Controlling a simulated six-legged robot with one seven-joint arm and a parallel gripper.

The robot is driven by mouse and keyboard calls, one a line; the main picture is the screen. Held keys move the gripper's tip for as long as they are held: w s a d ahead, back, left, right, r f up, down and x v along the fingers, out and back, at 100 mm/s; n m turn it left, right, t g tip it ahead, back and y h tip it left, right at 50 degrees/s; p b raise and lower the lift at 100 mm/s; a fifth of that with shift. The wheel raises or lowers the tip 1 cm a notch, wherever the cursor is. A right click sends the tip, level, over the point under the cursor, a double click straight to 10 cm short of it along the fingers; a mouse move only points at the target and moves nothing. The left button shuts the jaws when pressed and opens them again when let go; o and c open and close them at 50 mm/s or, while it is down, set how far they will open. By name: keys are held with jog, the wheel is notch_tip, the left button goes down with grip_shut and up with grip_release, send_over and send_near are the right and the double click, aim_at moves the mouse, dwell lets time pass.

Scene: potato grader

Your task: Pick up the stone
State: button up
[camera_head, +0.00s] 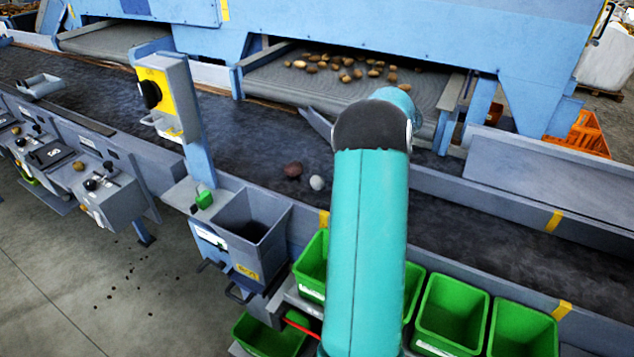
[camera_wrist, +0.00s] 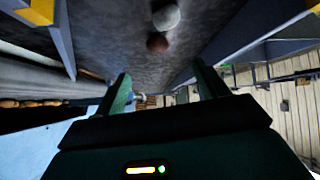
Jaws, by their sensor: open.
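A pale grey, rounded stone (camera_head: 317,183) lies on the dark conveyor belt (camera_head: 240,140), just left of my arm in the head view. A reddish-brown lump (camera_head: 293,169), which looks like a potato, lies close beside it, up and to the left. In the wrist view the grey stone (camera_wrist: 166,16) is at the top edge, and the brown lump (camera_wrist: 157,42) is just below it. My gripper (camera_wrist: 162,72) is open and empty, its two green fingers spread apart. Both lumps appear beyond the fingertips, apart from them. In the head view my arm hides the gripper.
Several potatoes (camera_head: 345,72) lie on the far feeder belt. A yellow control box (camera_head: 163,100) on a blue post rises at the belt's near side. A grey bin (camera_head: 250,225) and several green bins (camera_head: 452,312) line the near edge.

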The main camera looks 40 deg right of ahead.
notch_tip(320, 180, down, 3)
jog(key=s+g, duration=0.1)
jog(key=s, duration=0.1)
send_near(322, 179)
jog(key=w+f, duration=0.1)
jog(key=w+a+f, duration=0.1)
jog(key=f, duration=0.1)
jog(key=shift+w+y, duration=0.25)
jog(key=shift+y, duration=0.15)
jog(key=shift+x, duration=2.95)
jog(key=c, duration=1.1)
